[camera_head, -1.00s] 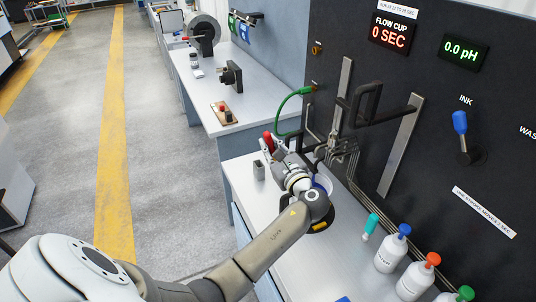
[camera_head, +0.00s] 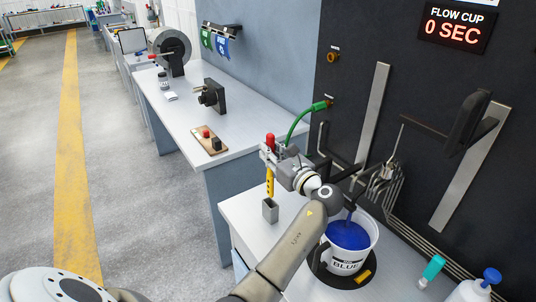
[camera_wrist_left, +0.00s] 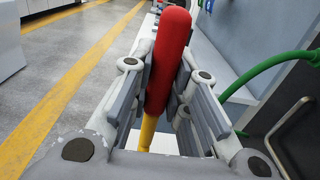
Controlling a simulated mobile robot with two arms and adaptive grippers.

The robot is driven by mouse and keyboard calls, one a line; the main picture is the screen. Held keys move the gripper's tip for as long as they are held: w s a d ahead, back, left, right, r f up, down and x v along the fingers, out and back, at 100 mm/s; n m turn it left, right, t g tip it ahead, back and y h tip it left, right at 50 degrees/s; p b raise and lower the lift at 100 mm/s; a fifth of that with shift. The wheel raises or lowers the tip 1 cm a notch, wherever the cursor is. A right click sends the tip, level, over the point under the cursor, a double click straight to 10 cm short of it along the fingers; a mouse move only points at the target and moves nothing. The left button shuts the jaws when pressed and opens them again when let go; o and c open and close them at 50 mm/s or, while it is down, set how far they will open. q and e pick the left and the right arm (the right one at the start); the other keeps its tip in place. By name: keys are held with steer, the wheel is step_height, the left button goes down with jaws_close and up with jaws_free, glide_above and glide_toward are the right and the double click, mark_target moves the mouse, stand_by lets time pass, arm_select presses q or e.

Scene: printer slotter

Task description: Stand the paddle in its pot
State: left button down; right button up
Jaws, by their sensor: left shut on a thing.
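The paddle has a red handle (camera_head: 270,140) and a yellow shaft (camera_head: 270,183). My left gripper (camera_head: 271,157) is shut on it and holds it roughly upright. In the left wrist view the red handle (camera_wrist_left: 169,60) stands between the fingers, with the yellow shaft (camera_wrist_left: 147,132) below. The small grey square pot (camera_head: 270,211) stands on the bench under the gripper. The shaft's lower end meets the pot's mouth in the picture; I cannot tell how deep it reaches. My right gripper is not in view.
A white bucket (camera_head: 346,262) of blue liquid stands right of my forearm. A green hose (camera_head: 300,122) and metal pipes run behind the gripper. A teal-topped item (camera_head: 433,268) and a blue-capped bottle (camera_head: 478,288) stand at lower right.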

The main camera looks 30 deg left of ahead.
mark_target(273, 178)
arm_select(q)
steer(key=shift+s+d+f+b, duration=0.1)
steer(key=shift+d+f+b, duration=0.1)
steer(key=shift+f+b, duration=0.5)
steer(key=shift+f, duration=0.2)
steer(key=shift+a+f+b, duration=0.1)
steer(key=shift+f+b, duration=1.45)
steer(key=shift+f, duration=1.85)
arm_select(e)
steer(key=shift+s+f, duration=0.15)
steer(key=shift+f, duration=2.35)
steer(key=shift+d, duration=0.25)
arm_select(q)
steer(key=c, duration=1.3)
jaws_free()
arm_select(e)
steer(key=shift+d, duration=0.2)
arm_select(q)
steer(key=v, duration=0.7)
steer(key=shift+d, duration=0.25)
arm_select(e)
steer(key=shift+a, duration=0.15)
